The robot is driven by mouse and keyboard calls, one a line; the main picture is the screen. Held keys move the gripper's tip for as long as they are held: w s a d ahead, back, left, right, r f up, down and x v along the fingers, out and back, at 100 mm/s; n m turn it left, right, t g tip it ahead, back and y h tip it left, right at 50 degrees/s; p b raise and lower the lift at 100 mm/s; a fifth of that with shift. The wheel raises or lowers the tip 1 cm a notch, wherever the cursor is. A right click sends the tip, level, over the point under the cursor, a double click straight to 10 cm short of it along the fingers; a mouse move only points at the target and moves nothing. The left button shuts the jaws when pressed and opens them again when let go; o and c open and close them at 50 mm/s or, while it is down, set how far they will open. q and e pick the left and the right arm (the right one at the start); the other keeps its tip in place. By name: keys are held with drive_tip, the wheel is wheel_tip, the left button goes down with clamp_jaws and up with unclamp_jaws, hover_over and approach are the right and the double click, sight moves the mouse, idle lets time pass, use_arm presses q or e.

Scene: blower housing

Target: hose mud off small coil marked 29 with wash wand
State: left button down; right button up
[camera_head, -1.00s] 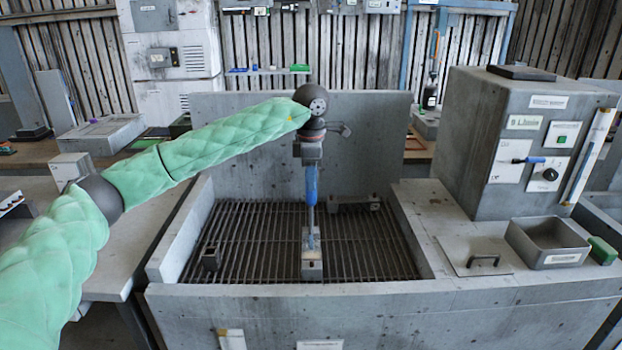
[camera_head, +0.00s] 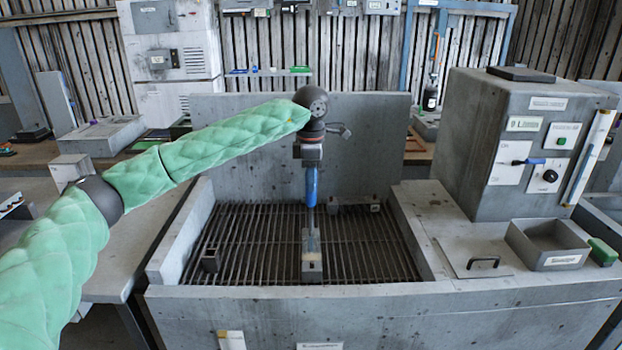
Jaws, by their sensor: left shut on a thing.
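My left gripper (camera_head: 312,165) is above the middle of the wash basin and is shut on the blue-handled wash wand (camera_head: 312,186). The wand points straight down, its thin tip over a grey block-like part (camera_head: 311,266) on the grate (camera_head: 255,235). I cannot tell whether the tip touches that part. A small dark block (camera_head: 211,260) stands on the grate at the left, and a longer grey part (camera_head: 352,205) lies at the back right. No number 29 is readable on any of them, and no mud can be made out. My right gripper is out of view.
The concrete basin (camera_head: 300,110) has a high back wall and low side walls. On the right ledge stand a grey control box (camera_head: 480,130), a small open tray (camera_head: 550,245), a green block (camera_head: 602,252) and a handled plate (camera_head: 484,262). A bench with boxes is at the left.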

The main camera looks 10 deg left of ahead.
use_arm(q)
drive_tip(key=shift+s, duration=0.15)
drive_tip(key=shift+s+d+b, duration=0.15)
drive_tip(key=shift+s, duration=0.5)
drive_tip(key=shift+s+d+b, duration=0.15)
drive_tip(key=shift+s, duration=0.45)
drive_tip(key=shift+b, duration=0.35)
idle(0.8)
drive_tip(key=w+a+r+b, duration=0.1)
drive_tip(key=a+r, duration=0.1)
drive_tip(key=a, duration=0.3)
drive_tip(key=shift+w+a, duration=0.3)
drive_tip(key=shift+w, duration=0.1)
idle(0.3)
